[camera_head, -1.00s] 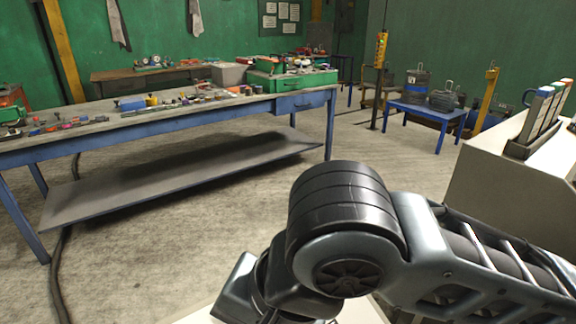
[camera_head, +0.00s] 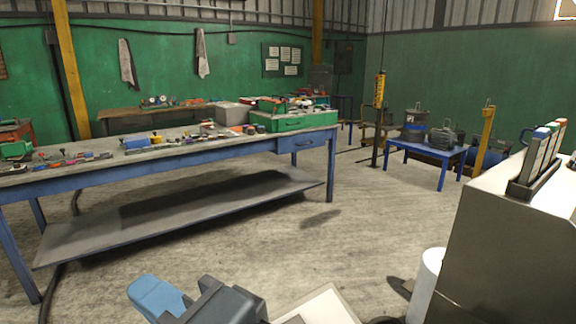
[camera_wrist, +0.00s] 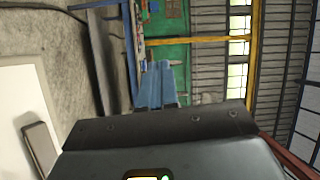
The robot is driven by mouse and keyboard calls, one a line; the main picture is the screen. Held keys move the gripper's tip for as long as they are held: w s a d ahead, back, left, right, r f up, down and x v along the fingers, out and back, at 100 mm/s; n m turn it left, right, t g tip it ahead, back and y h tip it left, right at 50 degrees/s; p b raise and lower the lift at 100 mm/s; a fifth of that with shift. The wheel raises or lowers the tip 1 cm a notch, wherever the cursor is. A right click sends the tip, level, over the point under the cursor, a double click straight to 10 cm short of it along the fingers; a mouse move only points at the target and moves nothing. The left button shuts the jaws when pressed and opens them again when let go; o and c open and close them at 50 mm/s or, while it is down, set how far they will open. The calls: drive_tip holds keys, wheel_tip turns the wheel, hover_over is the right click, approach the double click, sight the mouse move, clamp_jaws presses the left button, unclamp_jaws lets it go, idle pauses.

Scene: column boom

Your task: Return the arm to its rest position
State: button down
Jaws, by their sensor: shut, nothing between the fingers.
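My gripper (camera_head: 150,292) shows at the bottom left of the head view, with blue fingers ahead of a dark body. In the wrist view the two blue fingers (camera_wrist: 158,82) lie side by side, closed together with nothing between them. The gripper is in the air, over the floor in front of the long workbench, and touches nothing that I can see. Most of the arm behind it is out of the head view.
A long blue workbench (camera_head: 168,178) with small parts and a green case (camera_head: 293,121) stands ahead. A small blue table (camera_head: 425,151) stands at the back right. A pale counter (camera_head: 495,235) with a dark rack is close on the right. Bare floor (camera_head: 350,235) lies between.

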drive_tip(key=s+d+f+m+t+h, duration=0.25)
drive_tip(key=d+f+t+h, duration=0.2)
drive_tip(key=d+f, duration=0.35)
drive_tip(key=s+d+f+m+t+h, duration=0.2)
drive_tip(key=s+d+f+t+h, duration=0.15)
drive_tip(key=d+f+h, duration=0.5)
drive_tip(key=s+d+f+n+g+h, duration=0.2)
drive_tip(key=s+d+n, duration=0.7)
drive_tip(key=s+d, duration=0.8)
drive_tip(key=s, duration=0.3)
drive_tip(key=shift+s, duration=0.3)
drive_tip(key=shift+d+n, duration=0.1)
drive_tip(key=shift+n, duration=0.15)
